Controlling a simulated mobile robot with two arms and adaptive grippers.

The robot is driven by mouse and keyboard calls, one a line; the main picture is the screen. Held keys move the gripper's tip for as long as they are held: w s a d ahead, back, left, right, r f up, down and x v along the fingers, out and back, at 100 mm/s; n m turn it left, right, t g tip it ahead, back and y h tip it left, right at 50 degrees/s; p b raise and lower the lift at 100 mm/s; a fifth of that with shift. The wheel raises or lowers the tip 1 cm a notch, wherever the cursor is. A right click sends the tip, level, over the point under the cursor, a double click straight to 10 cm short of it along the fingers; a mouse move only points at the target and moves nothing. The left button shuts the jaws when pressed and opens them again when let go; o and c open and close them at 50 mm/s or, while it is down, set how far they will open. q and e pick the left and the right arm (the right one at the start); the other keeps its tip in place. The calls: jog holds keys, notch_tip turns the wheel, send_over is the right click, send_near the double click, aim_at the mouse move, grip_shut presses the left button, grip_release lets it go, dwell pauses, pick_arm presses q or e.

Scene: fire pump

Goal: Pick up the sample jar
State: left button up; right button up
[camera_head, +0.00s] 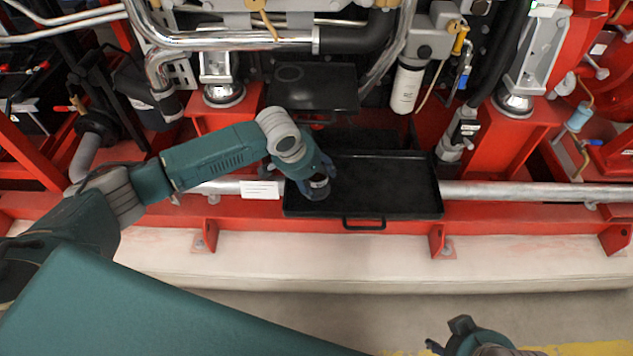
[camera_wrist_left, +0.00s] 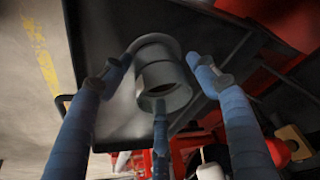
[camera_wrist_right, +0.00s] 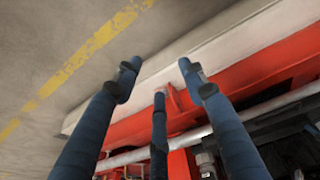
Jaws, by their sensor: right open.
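The sample jar (camera_wrist_left: 165,88) is a grey, round jar with an open mouth, standing on the black tray (camera_head: 400,190). In the left wrist view it lies between my left gripper's (camera_wrist_left: 155,85) spread blue fingers, with small gaps visible at its sides. In the head view my left gripper (camera_head: 314,182) is over the left part of the tray, around the jar's pale top (camera_head: 319,183); the fingers hide most of the jar. My right gripper (camera_head: 470,340) is at the bottom edge of the head view. Its fingers (camera_wrist_right: 158,85) are spread and empty, over floor and white plinth.
The tray has a front handle (camera_head: 364,224) and sits by a silver pipe (camera_head: 540,192) on a red frame. A white filter cylinder (camera_head: 405,90) and a dark box (camera_head: 312,85) are behind it. The pale plinth (camera_head: 330,262) in front is clear.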

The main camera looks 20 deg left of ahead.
pick_arm(q)
jog(key=c, duration=0.9)
jog(key=shift+o, duration=0.2)
jog(key=shift+s, duration=0.1)
